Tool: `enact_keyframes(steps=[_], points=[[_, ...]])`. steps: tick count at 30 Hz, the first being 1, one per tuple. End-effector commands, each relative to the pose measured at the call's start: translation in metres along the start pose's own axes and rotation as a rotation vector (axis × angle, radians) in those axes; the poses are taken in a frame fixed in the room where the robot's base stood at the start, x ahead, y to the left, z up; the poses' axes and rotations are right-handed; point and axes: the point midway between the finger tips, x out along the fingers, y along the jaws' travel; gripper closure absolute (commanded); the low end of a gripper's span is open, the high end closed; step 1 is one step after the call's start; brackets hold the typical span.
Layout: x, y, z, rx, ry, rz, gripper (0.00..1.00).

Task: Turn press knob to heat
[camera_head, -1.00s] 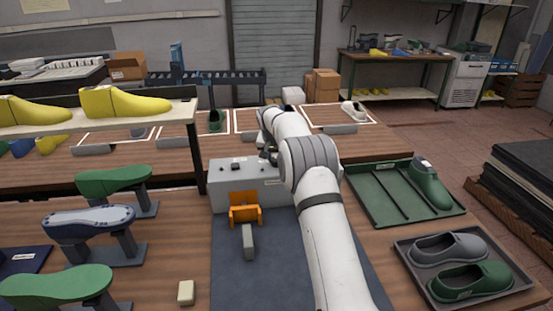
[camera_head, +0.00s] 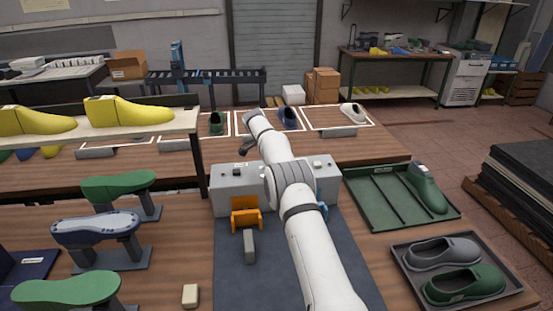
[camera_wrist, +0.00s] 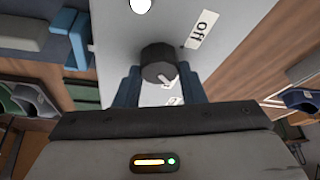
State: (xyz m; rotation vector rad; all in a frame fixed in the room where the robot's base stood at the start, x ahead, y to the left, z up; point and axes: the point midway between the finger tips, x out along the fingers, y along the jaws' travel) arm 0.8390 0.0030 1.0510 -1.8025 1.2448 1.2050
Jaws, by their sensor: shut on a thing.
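The press (camera_head: 228,190) is a grey box with small controls on top, at the middle of the near bench. My arm crosses in front of its right part, and I cannot make out my gripper's fingertips in the head view. In the wrist view the round dark knob (camera_wrist: 157,62) sits on the pale panel (camera_wrist: 112,30). My gripper (camera_wrist: 160,88) is shut on it, one blue-grey finger at each side. The knob's white mark points down and right, towards small labels partly seen between the fingers. An "off" label (camera_wrist: 203,28) is up and right of the knob.
An orange bracket (camera_head: 245,214) and a grey block (camera_head: 249,246) stand in front of the press. A green tray (camera_head: 370,205) and a dark tray with shoes (camera_head: 405,262) lie to the right. Lasts on stands (camera_head: 95,225) and a raised shelf (camera_head: 150,122) are at left.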

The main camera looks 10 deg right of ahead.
Motion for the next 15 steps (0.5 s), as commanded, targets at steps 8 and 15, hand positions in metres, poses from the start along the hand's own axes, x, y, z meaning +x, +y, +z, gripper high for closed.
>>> enact_keyframes(steps=[8,15], points=[[-0.0013,-0.0009,0.0005,0.055,-0.001,0.02,0.86],[-0.0008,-0.0009,0.0008,0.061,-0.001,0.023,0.86]])
